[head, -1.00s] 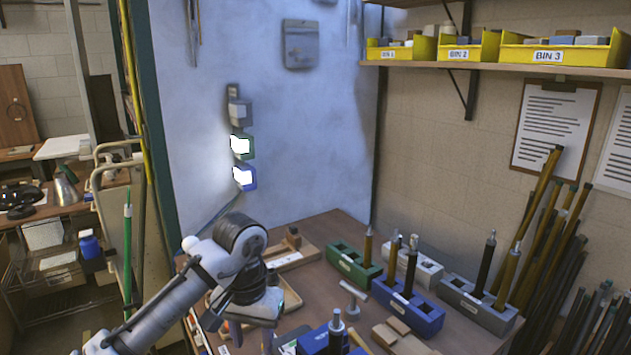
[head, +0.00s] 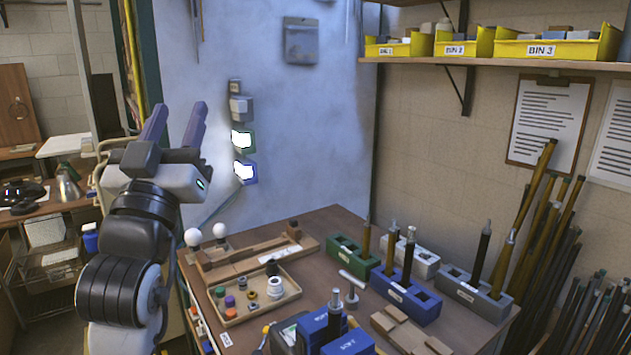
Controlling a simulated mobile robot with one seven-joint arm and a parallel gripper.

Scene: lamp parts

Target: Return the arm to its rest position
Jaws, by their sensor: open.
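My gripper (head: 176,126) is raised at the left of the head view, in front of the wall panel's left edge. Its two purple-grey fingers point up and stand apart, with nothing between them. My arm (head: 125,265) is folded upright at the left, clear of the workbench (head: 335,217). The bench's left front corner is partly hidden by the arm.
A wooden parts tray (head: 246,318), white bulbs (head: 193,237), a green block (head: 352,262), a blue block (head: 420,309) and a grey block (head: 478,303) with upright rods are on the bench. Yellow bins (head: 560,48) line the shelf. Lit lamps (head: 243,172) are on the wall.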

